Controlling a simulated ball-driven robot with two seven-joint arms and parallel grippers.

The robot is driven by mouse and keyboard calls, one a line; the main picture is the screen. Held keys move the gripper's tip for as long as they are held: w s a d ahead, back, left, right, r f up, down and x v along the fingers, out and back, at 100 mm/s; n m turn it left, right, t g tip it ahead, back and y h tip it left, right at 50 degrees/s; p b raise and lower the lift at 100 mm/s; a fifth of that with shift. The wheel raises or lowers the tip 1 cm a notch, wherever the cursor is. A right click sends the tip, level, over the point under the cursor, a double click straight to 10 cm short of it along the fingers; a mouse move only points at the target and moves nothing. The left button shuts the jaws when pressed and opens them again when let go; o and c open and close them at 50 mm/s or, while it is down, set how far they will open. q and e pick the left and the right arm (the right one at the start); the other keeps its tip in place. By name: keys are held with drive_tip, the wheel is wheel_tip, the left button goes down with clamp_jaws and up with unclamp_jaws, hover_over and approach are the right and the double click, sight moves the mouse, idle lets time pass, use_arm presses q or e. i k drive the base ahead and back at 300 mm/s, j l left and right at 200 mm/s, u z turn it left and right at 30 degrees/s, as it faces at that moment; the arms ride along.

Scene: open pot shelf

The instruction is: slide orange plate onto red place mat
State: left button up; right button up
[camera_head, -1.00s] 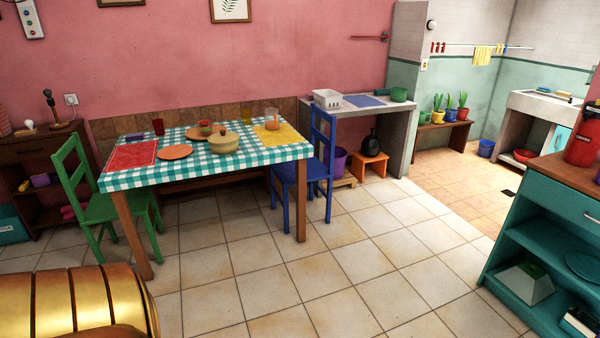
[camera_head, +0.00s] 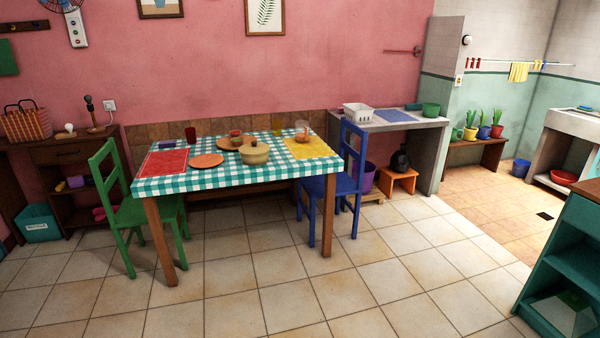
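The orange plate (camera_head: 206,160) lies flat on the checked tablecloth, just right of the red place mat (camera_head: 163,163). The mat lies at the left end of the table (camera_head: 230,178). A narrow strip of cloth seems to show between plate and mat. Neither of my grippers shows in the head view, so their state is hidden. The table is some way ahead of me, across the tiled floor.
A green chair (camera_head: 128,210) stands at the table's left end and a blue chair (camera_head: 343,185) at its right. A pot (camera_head: 254,154) and a yellow mat (camera_head: 308,148) share the tabletop. Floor tiles (camera_head: 270,285) in front are clear. A teal cabinet (camera_head: 565,260) stands at right.

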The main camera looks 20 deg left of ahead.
sight(206, 160)
drive_tip(key=u, duration=1.3)
drive_tip(key=i+l, duration=0.15)
drive_tip(key=i, duration=0.4)
drive_tip(key=i+l, duration=0.15)
drive_tip(key=i, duration=0.4)
drive_tip(key=i+l, duration=0.15)
drive_tip(key=i, duration=0.45)
drive_tip(key=i+l, duration=0.15)
drive_tip(key=i, duration=0.4)
drive_tip(key=i+l, duration=0.15)
drive_tip(key=i, duration=0.4)
